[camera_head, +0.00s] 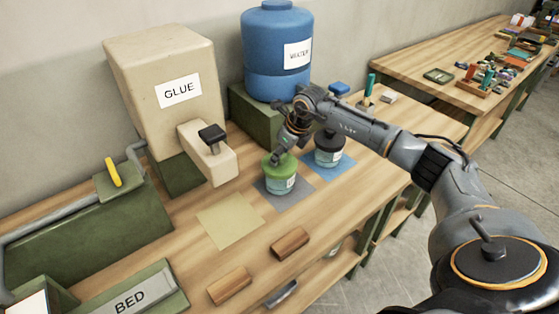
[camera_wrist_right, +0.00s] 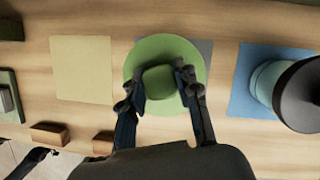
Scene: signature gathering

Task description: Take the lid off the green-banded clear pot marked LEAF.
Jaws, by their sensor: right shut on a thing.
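The clear pot (camera_head: 281,184) with a green band and a white label stands on a grey mat (camera_head: 300,190) on the workbench. Its label is too small to read. A green lid (camera_head: 268,163) sits at its top, and in the right wrist view the round green lid (camera_wrist_right: 195,58) with its square knob hides the pot below. My right gripper (camera_head: 277,157) comes down from above and is shut on the lid's knob, with one finger on each side (camera_wrist_right: 160,85). I cannot tell whether the lid is touching the rim. My left gripper is not in view.
A dark-lidded pot (camera_head: 329,154) stands on a blue mat (camera_head: 341,168) just right. An empty yellow mat (camera_head: 230,220) lies left. The GLUE dispenser (camera_head: 165,90) and blue WATER tank (camera_head: 277,50) stand behind. Two wooden blocks (camera_head: 290,243) lie near the front edge.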

